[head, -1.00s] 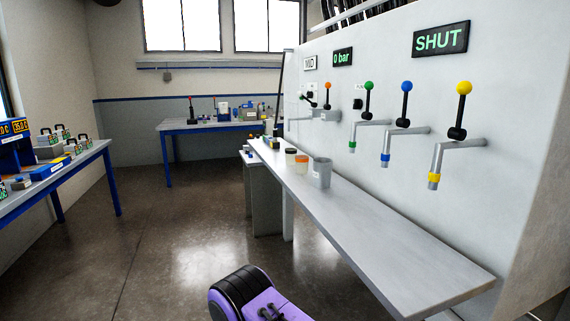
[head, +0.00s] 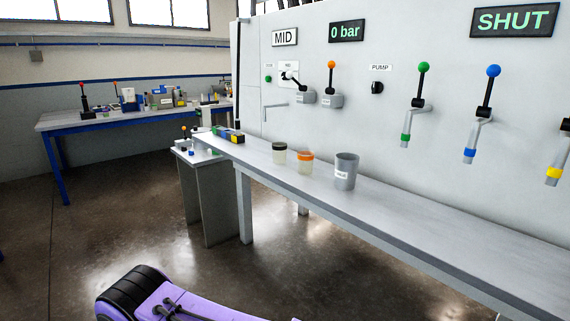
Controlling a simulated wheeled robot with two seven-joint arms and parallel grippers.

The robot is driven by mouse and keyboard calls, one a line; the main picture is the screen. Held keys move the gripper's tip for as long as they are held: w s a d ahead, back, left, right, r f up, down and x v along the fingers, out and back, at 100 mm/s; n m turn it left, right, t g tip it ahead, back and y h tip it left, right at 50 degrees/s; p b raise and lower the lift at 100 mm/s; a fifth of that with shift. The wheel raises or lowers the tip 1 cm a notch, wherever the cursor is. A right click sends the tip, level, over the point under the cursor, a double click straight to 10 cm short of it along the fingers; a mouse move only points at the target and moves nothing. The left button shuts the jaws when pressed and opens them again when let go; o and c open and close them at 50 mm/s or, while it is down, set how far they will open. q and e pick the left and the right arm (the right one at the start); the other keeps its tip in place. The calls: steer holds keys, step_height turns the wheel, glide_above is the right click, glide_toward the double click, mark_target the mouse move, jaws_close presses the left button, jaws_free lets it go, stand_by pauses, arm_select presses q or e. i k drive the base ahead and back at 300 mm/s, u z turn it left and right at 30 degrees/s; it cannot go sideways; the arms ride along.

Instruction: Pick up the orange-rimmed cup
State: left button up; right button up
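The orange-rimmed cup (head: 305,163) is a small pale cup standing upright on the long grey bench against the wall panel. It stands between a dark-rimmed cup (head: 279,153) on its left and a larger grey beaker (head: 345,171) with a white label on its right. Nothing covers it. Neither of my grippers shows in the head view. A purple and black part of my own body is at the bottom left, well short of the bench.
The grey bench (head: 420,221) runs from the back left to the front right, mostly bare on its right. Taps with green, blue and yellow bands (head: 470,154) hang over it. Small coloured items (head: 228,135) lie at its far end. A low side table (head: 196,155) adjoins it. The floor in front is clear.

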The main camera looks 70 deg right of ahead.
mark_target(305, 158)
steer(key=z, duration=1.9)
